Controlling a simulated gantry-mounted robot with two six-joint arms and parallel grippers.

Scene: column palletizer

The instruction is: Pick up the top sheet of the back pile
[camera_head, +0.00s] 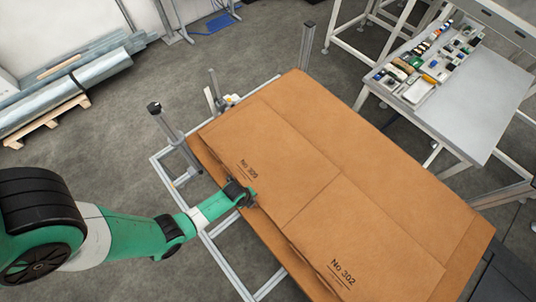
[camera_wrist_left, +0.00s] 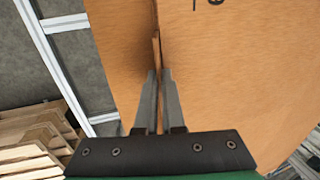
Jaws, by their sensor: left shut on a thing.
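My left gripper (camera_head: 250,200) is at the pile's near left edge, just below the "No 305" print. In the left wrist view my left gripper (camera_wrist_left: 158,100) has its two fingers close together, shut on the edge of a cardboard sheet (camera_wrist_left: 230,75). More cardboard (camera_wrist_left: 120,50) shows to the left of the fingers. How many sheets are between the fingers cannot be told. My right gripper is not in view.
Upright metal posts (camera_head: 175,135) of the frame stand at the pile's left and back. A grey worktable (camera_head: 480,100) with small parts stands at the back right. Wrapped rolls (camera_head: 60,85) lie on a pallet at the far left. Wooden pallets (camera_wrist_left: 35,140) show in the left wrist view.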

